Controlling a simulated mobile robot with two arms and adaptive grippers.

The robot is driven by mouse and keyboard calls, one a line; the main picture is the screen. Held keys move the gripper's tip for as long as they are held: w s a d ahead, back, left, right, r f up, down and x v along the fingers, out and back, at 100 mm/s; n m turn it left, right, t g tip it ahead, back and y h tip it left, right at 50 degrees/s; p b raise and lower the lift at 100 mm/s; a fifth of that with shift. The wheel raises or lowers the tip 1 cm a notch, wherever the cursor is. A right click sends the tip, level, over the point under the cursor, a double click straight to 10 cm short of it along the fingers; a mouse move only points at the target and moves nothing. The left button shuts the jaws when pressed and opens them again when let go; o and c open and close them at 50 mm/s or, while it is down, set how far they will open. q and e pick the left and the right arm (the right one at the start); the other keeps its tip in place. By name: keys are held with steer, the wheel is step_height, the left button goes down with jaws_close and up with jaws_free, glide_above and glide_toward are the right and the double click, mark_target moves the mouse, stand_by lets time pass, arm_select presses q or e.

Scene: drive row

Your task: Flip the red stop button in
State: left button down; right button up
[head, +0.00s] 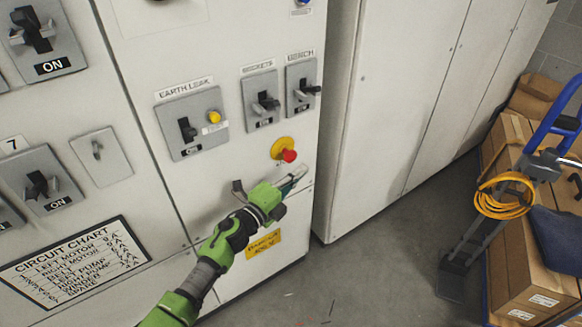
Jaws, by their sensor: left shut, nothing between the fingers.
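The red stop button (289,156) sticks out from a round yellow plate (279,148) on the pale cabinet front, below the BENCH and SOCKETS switches. My left gripper (299,173) is shut and empty, with its fingertips just below the button. Whether the fingertips touch the button or the panel I cannot tell. My green left arm reaches in from the bottom left. My right gripper is not in view.
Near the button are the EARTH LEAK switch (187,130), the SOCKETS switch (266,103) and the BENCH switch (305,90). A hand truck (477,233) with a yellow cable (504,195) and cardboard boxes (527,262) stand at right. Bare floor lies between.

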mark_target(288, 155)
arm_select(q)
steer(key=shift+w+a+r, duration=0.1)
steer(key=shift+w+a, duration=1.1)
steer(key=shift+a, duration=0.05)
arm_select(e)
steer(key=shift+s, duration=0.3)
